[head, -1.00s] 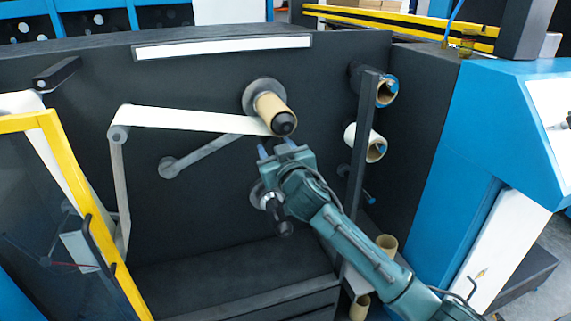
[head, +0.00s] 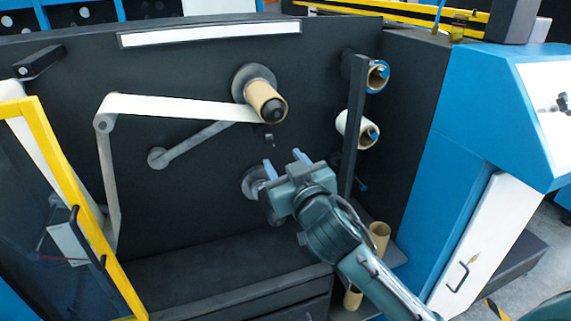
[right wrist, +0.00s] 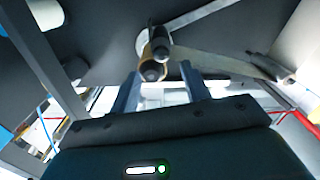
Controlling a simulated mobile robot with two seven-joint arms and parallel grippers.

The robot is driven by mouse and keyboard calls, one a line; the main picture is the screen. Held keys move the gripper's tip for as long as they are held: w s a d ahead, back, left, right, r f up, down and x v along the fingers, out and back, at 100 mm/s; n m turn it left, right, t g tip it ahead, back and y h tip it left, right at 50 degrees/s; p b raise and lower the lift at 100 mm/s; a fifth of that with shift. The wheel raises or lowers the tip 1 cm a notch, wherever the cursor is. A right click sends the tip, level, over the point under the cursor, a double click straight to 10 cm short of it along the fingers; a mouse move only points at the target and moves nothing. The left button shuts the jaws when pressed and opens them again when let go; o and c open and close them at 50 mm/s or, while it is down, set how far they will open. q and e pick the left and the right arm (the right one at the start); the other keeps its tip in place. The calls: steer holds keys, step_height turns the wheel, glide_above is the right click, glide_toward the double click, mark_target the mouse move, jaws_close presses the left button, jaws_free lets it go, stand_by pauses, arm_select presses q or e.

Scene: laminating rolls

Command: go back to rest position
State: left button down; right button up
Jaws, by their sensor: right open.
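My right gripper (head: 284,166) is open and empty in the head view, in front of the dark machine panel. It is below the brown cardboard core (head: 265,99) that sits on the upper spindle, and apart from it. In the right wrist view the two fingers (right wrist: 159,90) stand apart with nothing between them, and the brown core (right wrist: 153,66) shows beyond them. The gripper partly hides the lower spindle (head: 254,182). My left gripper is not in view.
A white web (head: 180,107) runs from the core to a roller at the left. A rack at the right holds a white roll (head: 351,128) and a blue-ended core (head: 377,76). Brown cores (head: 379,236) stand below. A yellow-framed door (head: 75,190) is at the left.

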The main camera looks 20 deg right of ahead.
steer(key=s+a+f+g+y+p, duration=0.15)
steer(key=s+f, duration=0.25)
steer(key=f, duration=0.5)
steer(key=s+a+f+g+y+p, duration=0.1)
steer(key=s+f+g, duration=0.2)
steer(key=s+f, duration=0.35)
steer(key=s+f+g, duration=0.3)
steer(key=s+f, duration=0.9)
steer(key=s, duration=0.1)
steer(key=shift+f+p, duration=0.3)
steer(key=shift+p, duration=0.1)
steer(key=shift+w+a, duration=0.1)
steer(key=shift+a, duration=0.1)
